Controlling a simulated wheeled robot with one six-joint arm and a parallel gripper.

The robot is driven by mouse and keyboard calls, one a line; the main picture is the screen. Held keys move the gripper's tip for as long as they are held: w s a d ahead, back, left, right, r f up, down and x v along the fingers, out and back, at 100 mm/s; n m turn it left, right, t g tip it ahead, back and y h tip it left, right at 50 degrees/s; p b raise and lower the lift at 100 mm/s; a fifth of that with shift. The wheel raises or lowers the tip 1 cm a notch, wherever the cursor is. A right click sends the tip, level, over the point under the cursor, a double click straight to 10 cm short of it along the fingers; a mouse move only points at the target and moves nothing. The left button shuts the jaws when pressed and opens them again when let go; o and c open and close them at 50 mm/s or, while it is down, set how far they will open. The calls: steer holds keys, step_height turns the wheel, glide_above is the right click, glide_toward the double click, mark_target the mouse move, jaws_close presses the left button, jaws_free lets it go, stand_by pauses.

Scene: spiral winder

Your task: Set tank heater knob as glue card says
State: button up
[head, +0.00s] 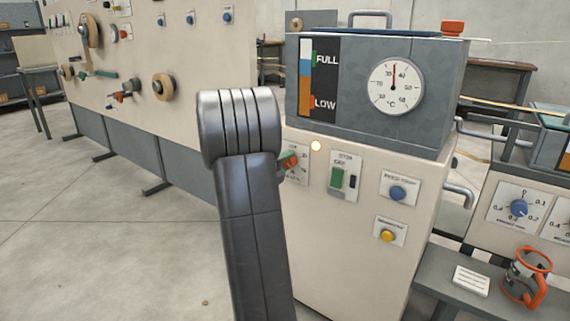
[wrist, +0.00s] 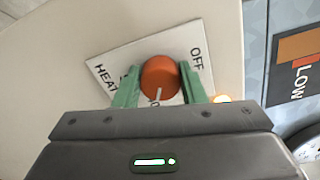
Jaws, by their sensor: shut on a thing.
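The orange heater knob (wrist: 159,77) sits on a white plate (wrist: 110,62) marked HEAT and OFF in the wrist view. The green fingers of my gripper (wrist: 160,84) are shut on the knob, one on each side. The knob's white pointer line faces the lower edge of the picture, away from OFF; the scale marks there are mostly hidden by my gripper. In the head view, the knob (head: 288,162) shows partly beside my arm. A small white card (head: 471,280) with unreadable lines lies on the low bench at the right; I cannot tell if it is the glue card.
The grey tank (head: 350,120) above has a dial thermometer (head: 396,87), needle near the top, and a FULL/LOW strip. A lit lamp (head: 316,146), green switch (head: 337,178), blue knob (head: 398,193) and yellow button (head: 388,236) are nearby. An orange-handled mug (head: 526,277) stands beside the card.

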stand_by(0.4)
steer(key=o, duration=1)
steer(key=shift+s, duration=0.1)
steer(key=p+v, duration=0.3)
steer(key=v, duration=1)
steer(key=shift+s+a, duration=0.25)
steer(key=shift+s, duration=0.05)
steer(key=b+x, duration=0.3)
steer(key=x, duration=1.1)
steer(key=shift+s+a, duration=0.1)
